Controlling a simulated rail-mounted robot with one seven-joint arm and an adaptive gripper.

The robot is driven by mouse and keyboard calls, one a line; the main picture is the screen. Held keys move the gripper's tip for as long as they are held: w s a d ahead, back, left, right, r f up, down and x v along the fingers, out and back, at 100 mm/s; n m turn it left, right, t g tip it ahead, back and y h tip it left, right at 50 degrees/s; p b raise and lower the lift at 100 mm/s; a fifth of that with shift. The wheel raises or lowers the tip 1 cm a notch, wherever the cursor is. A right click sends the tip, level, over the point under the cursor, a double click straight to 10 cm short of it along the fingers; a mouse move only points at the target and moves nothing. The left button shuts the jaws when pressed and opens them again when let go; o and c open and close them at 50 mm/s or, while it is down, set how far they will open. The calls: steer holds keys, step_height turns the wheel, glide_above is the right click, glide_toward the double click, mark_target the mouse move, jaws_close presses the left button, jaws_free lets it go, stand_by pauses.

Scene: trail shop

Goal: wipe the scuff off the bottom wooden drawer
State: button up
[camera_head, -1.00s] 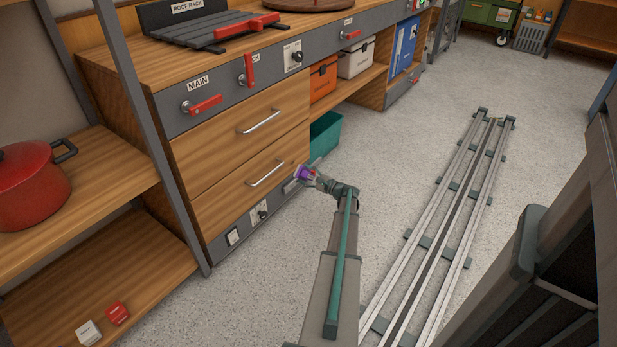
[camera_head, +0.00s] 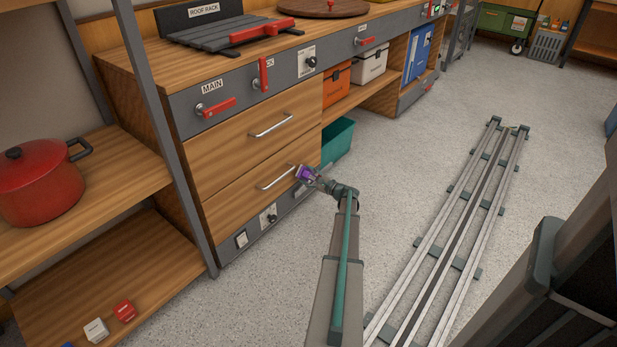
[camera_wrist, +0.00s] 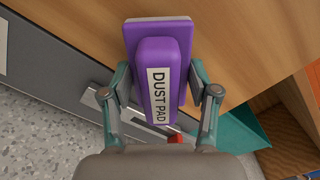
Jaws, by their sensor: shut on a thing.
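My gripper (camera_wrist: 160,108) is shut on a purple dust pad (camera_wrist: 158,60), its label reading "DUST PAD". In the wrist view the pad's flat base lies over the wooden drawer front; I cannot tell whether it touches. In the head view the pad (camera_head: 304,173) is at the right end of the bottom wooden drawer (camera_head: 235,200), right of its silver handle (camera_head: 276,177). The drawer looks closed. No scuff can be made out; the pad and gripper hide part of the drawer's right end.
The upper wooden drawer (camera_head: 225,145) is above. A grey panel (camera_head: 255,232) with a switch and a knob runs below. A teal bin (camera_head: 338,140) stands just right of the drawers. Open floor (camera_head: 400,160) and a rail (camera_head: 450,235) lie to the right.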

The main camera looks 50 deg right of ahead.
steer(key=shift+w, duration=1)
stand_by(0.4)
steer(key=shift+d, duration=0.1)
steer(key=shift+s+d+p, duration=0.15)
steer(key=shift+d+p, duration=0.35)
steer(key=shift+d, duration=1.45)
steer(key=shift+a, duration=0.15)
steer(key=shift+w+a, duration=0.15)
steer(key=shift+a, duration=0.7)
steer(key=shift+w+a, duration=0.15)
steer(key=shift+a, duration=0.65)
steer(key=shift+w+a, duration=0.15)
steer(key=shift+a, duration=0.2)
steer(key=shift+c, duration=0.4)
